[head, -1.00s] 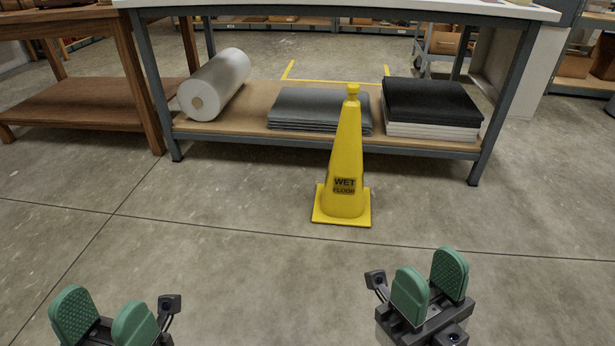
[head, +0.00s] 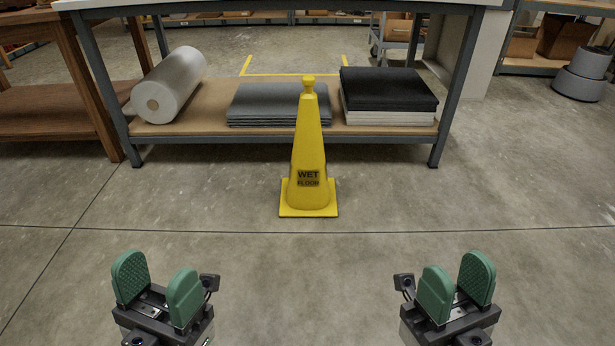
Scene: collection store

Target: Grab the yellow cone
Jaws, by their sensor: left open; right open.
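The yellow cone (head: 308,150) stands upright on the concrete floor, near the middle of the head view. It has a square base, a knob on top and dark lettering that reads "WET FLOOR". My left gripper (head: 157,283) is open and empty at the lower left, with green finger pads. My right gripper (head: 457,284) is open and empty at the lower right. Both grippers are apart from the cone, which appears beyond and between them.
Behind the cone stands a workbench with a lower shelf (head: 205,126). On it are a white roll (head: 172,84), grey sheets (head: 280,104) and a black-and-white stack (head: 388,95). A wooden table (head: 50,120) is at left. The floor before the cone is clear.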

